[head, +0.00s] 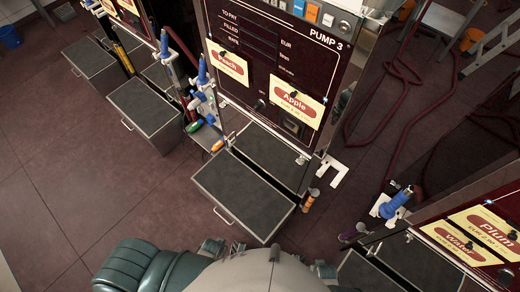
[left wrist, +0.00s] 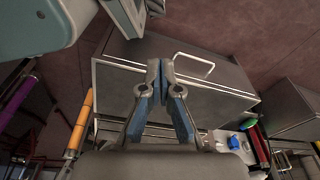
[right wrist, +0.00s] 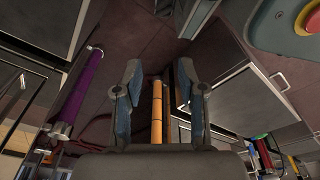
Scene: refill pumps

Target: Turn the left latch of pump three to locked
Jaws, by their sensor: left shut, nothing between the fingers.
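Pump three (head: 270,40), a dark red cabinet marked "PUMP 3", stands in the upper middle of the head view with Peach (head: 227,65) and Apple (head: 297,100) cards on its front. Small pale fittings sit at its lower left (head: 222,138) and lower right (head: 301,159) edges; I cannot tell whether these are the latches or how they are turned. My left gripper (left wrist: 160,68) is shut and empty, in front of a grey drawer (left wrist: 205,98) in the left wrist view. My right gripper (right wrist: 159,75) is open, with an orange cylinder (right wrist: 157,112) beyond its fingers.
Pump three's open drawer (head: 245,190) juts out low in front. A blue nozzle (head: 203,70) stands at its left side. Another pump (head: 480,230) with a Plum card is at the right. Red hose (head: 375,130) lies on the floor.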

